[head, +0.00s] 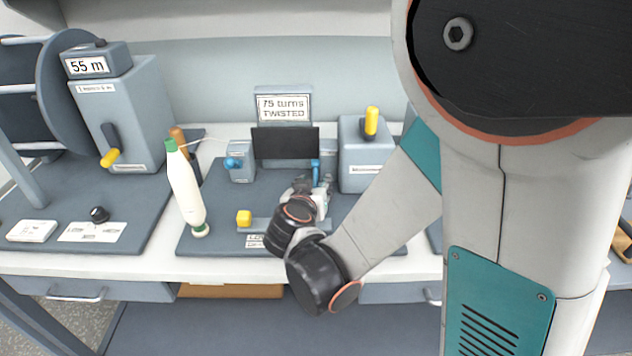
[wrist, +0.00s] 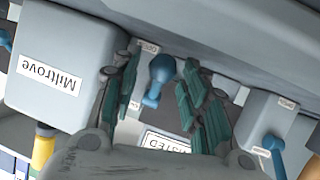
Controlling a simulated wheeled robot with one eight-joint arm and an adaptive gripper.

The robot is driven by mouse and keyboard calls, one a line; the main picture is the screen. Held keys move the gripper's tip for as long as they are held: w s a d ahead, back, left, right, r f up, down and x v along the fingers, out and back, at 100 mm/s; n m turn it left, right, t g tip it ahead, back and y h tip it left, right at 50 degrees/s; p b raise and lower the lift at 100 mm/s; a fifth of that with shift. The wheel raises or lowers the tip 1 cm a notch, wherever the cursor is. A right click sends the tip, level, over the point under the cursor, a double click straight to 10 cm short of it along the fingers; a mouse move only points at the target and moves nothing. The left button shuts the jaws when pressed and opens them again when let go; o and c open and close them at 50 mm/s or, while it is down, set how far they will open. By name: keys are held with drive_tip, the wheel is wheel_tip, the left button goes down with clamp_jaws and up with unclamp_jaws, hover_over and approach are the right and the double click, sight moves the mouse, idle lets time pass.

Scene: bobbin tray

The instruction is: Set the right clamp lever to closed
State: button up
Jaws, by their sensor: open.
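The right clamp lever is blue; in the head view it stands upright (head: 315,171) beside the right end of the dark panel. In the wrist view this lever (wrist: 160,73) shows upside down, its rounded end above a narrower stem. My gripper (head: 318,187) is at the right clamp in the head view, hiding much of it. In the wrist view my gripper (wrist: 158,80) is open, with one green-padded finger on each side of the lever. I see a gap on both sides, so the lever is not gripped.
The left clamp (head: 242,170) has its own blue lever (head: 233,162) pointing left. A grey box with a yellow-tipped handle (head: 371,122) stands close right of my gripper.

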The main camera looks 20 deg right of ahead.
sight(317, 180)
drive_tip(key=shift+c, duration=0.3)
clamp_jaws()
